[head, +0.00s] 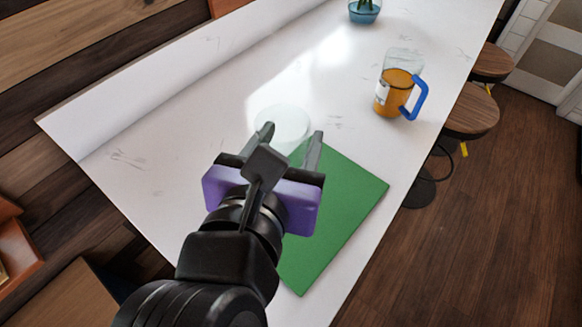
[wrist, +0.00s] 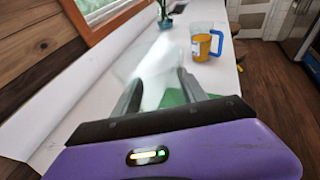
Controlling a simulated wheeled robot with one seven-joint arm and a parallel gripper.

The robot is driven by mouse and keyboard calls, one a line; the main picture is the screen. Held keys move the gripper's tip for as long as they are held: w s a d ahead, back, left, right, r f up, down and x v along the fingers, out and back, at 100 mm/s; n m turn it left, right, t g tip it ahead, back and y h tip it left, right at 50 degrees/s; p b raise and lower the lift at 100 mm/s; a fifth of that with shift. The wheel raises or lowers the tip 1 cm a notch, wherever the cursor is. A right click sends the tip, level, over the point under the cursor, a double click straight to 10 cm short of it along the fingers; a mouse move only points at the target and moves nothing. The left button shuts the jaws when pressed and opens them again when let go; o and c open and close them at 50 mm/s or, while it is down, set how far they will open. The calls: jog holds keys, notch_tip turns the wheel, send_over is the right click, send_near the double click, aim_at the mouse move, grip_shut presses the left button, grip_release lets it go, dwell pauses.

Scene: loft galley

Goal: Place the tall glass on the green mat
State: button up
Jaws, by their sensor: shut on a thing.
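The tall glass (head: 283,121) is clear and faint, and it stands between my gripper's fingers. My gripper (head: 292,142) is shut on it. In the wrist view the glass (wrist: 157,68) shows as a pale blur between the two fingertips (wrist: 159,82). The green mat (head: 340,205) lies on the white counter, to the right of and below my gripper in the head view. The glass appears over or near the mat's far left corner. My gripper hides its lower part, so I cannot tell whether it touches the surface. A strip of the mat (wrist: 174,98) shows in the wrist view.
A measuring jug with orange liquid and a blue handle (head: 398,92) stands farther back on the white counter (head: 190,130). A blue plant pot (head: 364,12) is at the far end. Wooden stools (head: 470,112) stand along the right edge. The mat's visible surface is clear.

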notch_tip(320, 180, down, 14)
jog(key=shift+r+b, duration=0.1)
jog(key=shift+b, duration=0.6)
jog(key=o, duration=1.6)
jog(key=shift+c, duration=0.2)
jog(key=shift+s+a, duration=0.1)
jog(key=shift+s, duration=0.15)
jog(key=v, duration=1.1)
jog(key=shift+s+r, duration=0.25)
jog(key=shift+a, duration=0.1)
